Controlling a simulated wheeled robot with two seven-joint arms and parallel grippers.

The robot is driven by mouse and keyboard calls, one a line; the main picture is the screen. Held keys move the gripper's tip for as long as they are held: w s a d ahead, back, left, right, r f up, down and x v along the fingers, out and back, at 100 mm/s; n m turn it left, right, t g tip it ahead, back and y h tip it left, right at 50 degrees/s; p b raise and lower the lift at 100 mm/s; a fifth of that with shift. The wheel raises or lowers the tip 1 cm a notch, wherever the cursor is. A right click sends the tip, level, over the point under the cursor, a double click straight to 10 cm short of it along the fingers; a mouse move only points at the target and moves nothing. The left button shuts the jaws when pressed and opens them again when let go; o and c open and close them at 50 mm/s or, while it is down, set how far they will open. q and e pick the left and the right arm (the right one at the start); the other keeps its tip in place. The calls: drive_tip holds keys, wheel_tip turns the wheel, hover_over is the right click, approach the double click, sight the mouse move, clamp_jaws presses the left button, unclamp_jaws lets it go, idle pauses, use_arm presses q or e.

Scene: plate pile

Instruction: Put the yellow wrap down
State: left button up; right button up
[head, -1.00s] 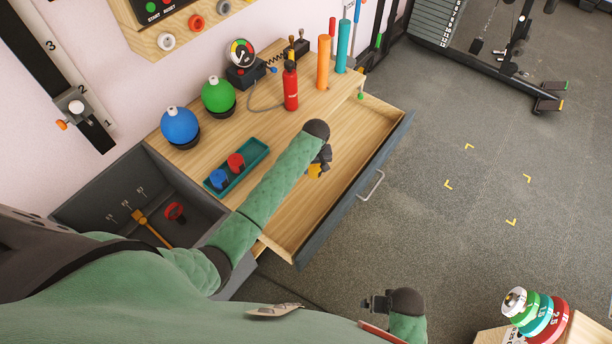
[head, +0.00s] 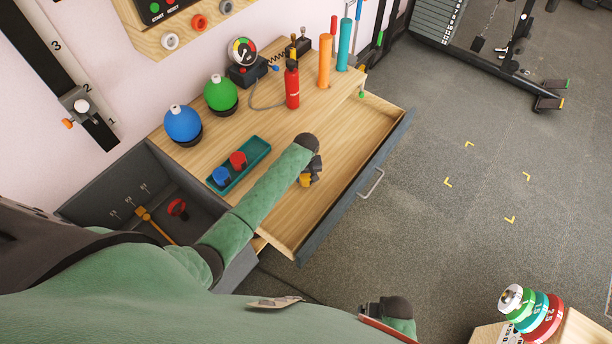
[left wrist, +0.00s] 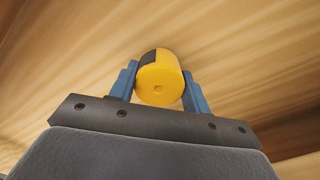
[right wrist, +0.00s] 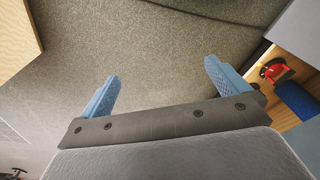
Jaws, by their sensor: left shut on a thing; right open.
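The yellow wrap (left wrist: 160,80) is a short yellow roll with a dark patch on its side. In the left wrist view it sits between the two blue fingers of my left gripper (left wrist: 158,88), which is shut on it. In the head view the yellow wrap (head: 305,180) shows small beside my left gripper (head: 308,177), over the open wooden drawer (head: 335,195). I cannot tell whether it touches the drawer floor. My right gripper (right wrist: 160,88) is open and empty over the floor; in the head view it is at the bottom (head: 372,308).
On the bench stand a teal tray (head: 258,150) with a red and a blue wrap, a blue ball (head: 183,123), a green ball (head: 220,92) and a red bottle (head: 292,88). A grey bin (head: 95,190) lies left. The drawer's far part is clear.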

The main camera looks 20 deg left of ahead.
sight(306, 175)
use_arm(q)
drive_tip(key=shift+f, duration=0.1)
drive_tip(key=o, duration=1)
drive_tip(key=shift+c, duration=0.2)
drive_tip(key=shift+r, duration=0.4)
wheel_tip(306, 175, up, 10)
drive_tip(key=shift+b, duration=0.8)
drive_tip(key=shift+r, duration=0.7)
use_arm(e)
wheel_tip(306, 175, up, 7)
drive_tip(key=w, duration=0.1)
drive_tip(key=shift+w+a+f, duration=0.15)
drive_tip(key=shift+a, duration=0.25)
